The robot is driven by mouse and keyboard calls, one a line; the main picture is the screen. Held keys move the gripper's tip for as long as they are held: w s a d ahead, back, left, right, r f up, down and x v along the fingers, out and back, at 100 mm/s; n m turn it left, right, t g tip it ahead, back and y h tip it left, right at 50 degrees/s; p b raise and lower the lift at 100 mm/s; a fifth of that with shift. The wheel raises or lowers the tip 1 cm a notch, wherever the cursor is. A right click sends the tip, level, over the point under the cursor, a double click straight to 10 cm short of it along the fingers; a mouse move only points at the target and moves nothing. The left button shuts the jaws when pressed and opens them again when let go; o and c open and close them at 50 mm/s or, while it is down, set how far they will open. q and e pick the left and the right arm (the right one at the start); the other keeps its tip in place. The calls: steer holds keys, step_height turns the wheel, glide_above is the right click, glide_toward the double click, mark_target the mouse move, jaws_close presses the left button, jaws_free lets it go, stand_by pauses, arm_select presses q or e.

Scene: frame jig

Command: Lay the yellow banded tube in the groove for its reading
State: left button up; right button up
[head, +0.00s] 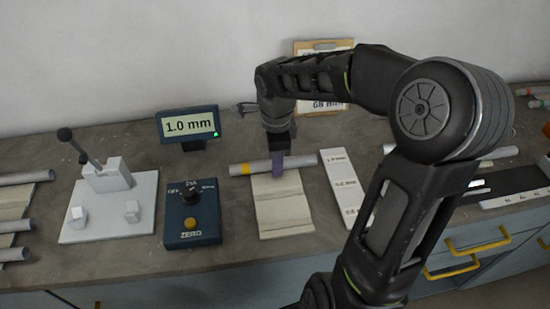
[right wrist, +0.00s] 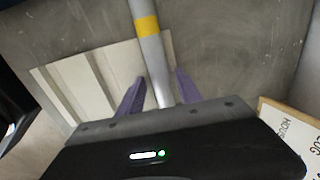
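The grey tube with a yellow band (head: 240,169) lies across the back end of a cream grooved board (head: 285,211). I cannot tell whether it rests on the board or just above it. In the right wrist view the yellow band (right wrist: 146,25) is beyond my fingertips, and the grooved board (right wrist: 95,80) is mostly to the left. My right gripper (head: 278,162) is over the tube with its purple fingers (right wrist: 160,80) on either side, a gap showing at the right finger. My left gripper is out of view.
A display (head: 188,125) reads 1.0 mm behind a blue control box (head: 193,222). A white lever fixture (head: 140,222) stands left. A labelled white strip (head: 348,188) lies right of the board. A clipboard (head: 322,47) leans at the wall. Several tubes lie at the far left.

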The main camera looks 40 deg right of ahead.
steer(key=shift+o, duration=0.4)
steer(key=shift+f, duration=0.1)
steer(key=shift+s+a+r+b, duration=0.1)
steer(key=shift+s+r+b, duration=0.1)
steer(key=shift+r, duration=1.8)
steer(key=shift+s+r+b, duration=0.1)
steer(key=shift+r+b, duration=0.1)
steer(key=shift+r, duration=1.8)
